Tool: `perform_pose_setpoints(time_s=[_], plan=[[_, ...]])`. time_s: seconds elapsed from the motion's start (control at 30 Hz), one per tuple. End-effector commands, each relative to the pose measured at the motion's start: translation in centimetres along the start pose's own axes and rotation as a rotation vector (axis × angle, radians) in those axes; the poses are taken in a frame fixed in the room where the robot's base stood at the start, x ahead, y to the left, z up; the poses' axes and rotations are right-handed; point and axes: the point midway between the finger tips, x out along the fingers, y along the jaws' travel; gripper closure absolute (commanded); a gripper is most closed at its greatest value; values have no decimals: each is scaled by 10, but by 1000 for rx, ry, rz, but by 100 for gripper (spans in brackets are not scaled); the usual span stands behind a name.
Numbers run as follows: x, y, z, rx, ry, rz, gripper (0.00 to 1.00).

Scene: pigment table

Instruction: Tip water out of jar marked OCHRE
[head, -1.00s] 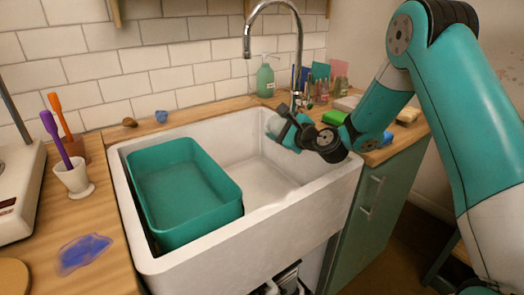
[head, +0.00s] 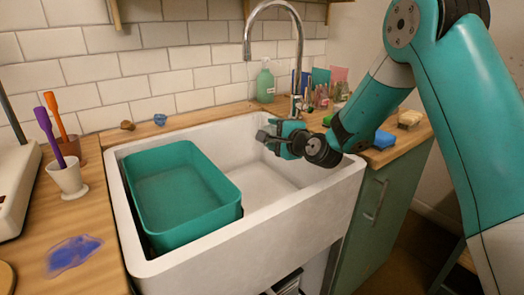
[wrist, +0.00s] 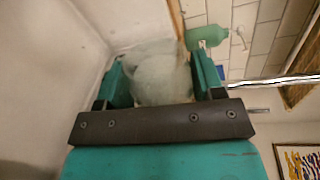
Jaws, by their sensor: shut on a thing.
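My gripper (head: 270,138) is over the right part of the white sink (head: 262,182), just below the rim's back right area. In the wrist view my gripper (wrist: 163,80) has its two teal fingers closed on a pale, translucent jar (wrist: 160,72). The surroundings look turned on their side in that view, so the wrist is rolled over. No OCHRE mark is readable on the jar. In the head view the jar is mostly hidden by the gripper. Whether water is in it or running out cannot be seen.
A teal basin (head: 180,195) fills the sink's left side. The tap (head: 298,60) arches behind the gripper. A green soap bottle (head: 265,82) stands at the back. A white pot (head: 68,180) with a purple-handled tool stands left.

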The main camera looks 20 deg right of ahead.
Motion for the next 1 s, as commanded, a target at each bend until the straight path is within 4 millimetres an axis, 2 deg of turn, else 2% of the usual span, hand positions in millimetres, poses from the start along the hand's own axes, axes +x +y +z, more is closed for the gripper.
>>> perform_pose_setpoints(time_s=[1.0], plan=[[-1,-6,8,-255,37,-1,68]])
